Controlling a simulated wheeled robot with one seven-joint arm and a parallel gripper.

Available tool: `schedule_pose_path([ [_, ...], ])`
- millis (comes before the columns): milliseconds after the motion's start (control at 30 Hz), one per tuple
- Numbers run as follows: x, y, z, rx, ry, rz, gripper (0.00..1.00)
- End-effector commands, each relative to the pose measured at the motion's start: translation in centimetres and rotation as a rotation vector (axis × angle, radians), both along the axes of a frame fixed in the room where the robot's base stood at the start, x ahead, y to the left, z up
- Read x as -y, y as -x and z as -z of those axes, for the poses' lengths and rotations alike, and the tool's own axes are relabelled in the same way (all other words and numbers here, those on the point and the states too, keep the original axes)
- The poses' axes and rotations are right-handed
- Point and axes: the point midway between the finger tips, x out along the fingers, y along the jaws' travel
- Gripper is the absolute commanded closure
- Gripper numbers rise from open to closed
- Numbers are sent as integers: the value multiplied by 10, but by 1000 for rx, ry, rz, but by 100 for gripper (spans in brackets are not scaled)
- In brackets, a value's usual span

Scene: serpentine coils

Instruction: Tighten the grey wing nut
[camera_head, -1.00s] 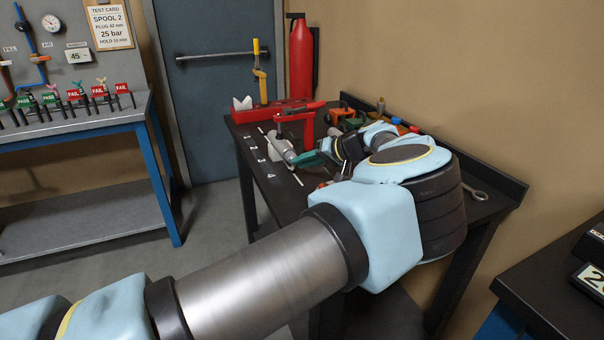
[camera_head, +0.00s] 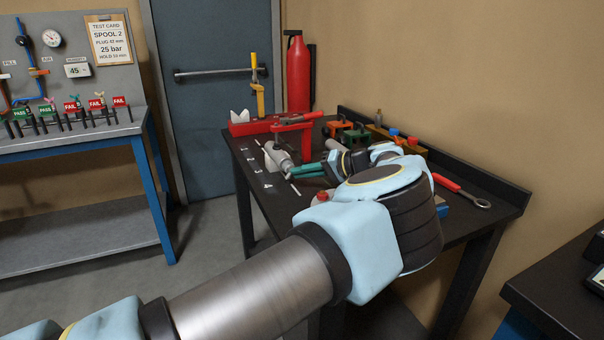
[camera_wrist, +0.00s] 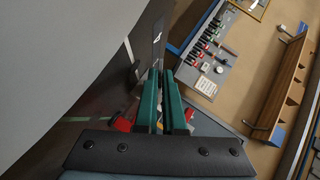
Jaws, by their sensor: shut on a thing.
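My gripper (camera_head: 298,172) reaches over the black bench from the right, its green fingers pointing left. The fingers also show in the wrist view (camera_wrist: 161,74), close together. Their tips meet the near end of a grey-white cylindrical plug (camera_head: 278,157) lying at an angle beside a red clamp stand (camera_head: 306,140). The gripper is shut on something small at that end. This fits the grey wing nut, but the tips cover it and its wings cannot be made out.
The black bench (camera_head: 262,205) also carries a red tray (camera_head: 250,127), orange and green clamps at the back, and a red-handled wrench (camera_head: 447,183) at right. A fire extinguisher (camera_head: 299,75) stands behind. A gauge panel bench (camera_head: 75,140) is at left.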

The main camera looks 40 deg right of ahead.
Motion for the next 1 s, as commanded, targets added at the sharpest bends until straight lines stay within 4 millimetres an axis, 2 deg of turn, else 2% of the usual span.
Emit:
schedule_pose_path([
  [67,-3,-1,4,-5,-4,-8,100],
  [100,-3,-2,4,-5,-4,-8,89],
  [467,-1,-1,1,-2,-1,-3,48],
  [767,0,1,0,-1,1,-2,48],
  [867,3,10,-2,-2,2,0,48],
  [1000,11,32,-9,-3,3,1,48],
])
